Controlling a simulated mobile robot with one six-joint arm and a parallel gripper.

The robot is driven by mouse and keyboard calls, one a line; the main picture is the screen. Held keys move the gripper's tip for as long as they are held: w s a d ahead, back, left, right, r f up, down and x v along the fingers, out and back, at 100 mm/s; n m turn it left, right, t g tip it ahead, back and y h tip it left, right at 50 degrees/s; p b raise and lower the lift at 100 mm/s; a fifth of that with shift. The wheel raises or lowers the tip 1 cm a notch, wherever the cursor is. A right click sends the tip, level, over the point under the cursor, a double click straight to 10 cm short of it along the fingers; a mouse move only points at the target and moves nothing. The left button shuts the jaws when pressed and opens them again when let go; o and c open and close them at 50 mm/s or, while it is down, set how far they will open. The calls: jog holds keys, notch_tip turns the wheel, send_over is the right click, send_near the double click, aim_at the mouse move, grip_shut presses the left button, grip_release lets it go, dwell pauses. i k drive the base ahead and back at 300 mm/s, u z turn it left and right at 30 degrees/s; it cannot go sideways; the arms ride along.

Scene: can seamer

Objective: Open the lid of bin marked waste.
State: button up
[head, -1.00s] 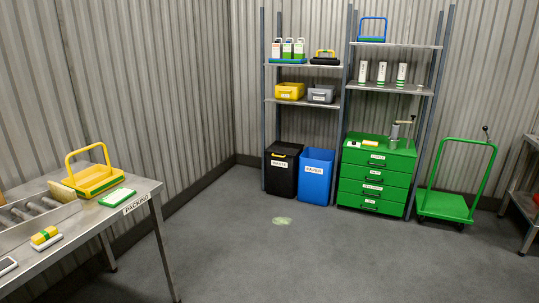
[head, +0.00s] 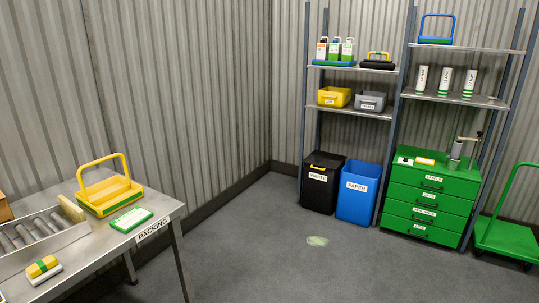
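The bin marked WASTE (head: 318,193) is black and stands on the floor in the head view, right of centre, under the shelves. Its black lid (head: 326,159) lies shut on top. The white WASTE label is on its front near the top. My gripper is not in view.
A blue open PAPER bin (head: 358,200) stands close on the right of the waste bin. A green drawer cabinet (head: 428,198) and a green trolley (head: 508,237) are further right. The steel packing table (head: 165,222) is at the left. A pale green patch (head: 317,241) lies on otherwise clear floor.

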aim_at(322, 161)
jog(key=u, duration=0.15)
jog(key=i, duration=2)
jog(key=z, duration=0.55)
jog(key=i, duration=1.2)
jog(key=z, duration=0.25)
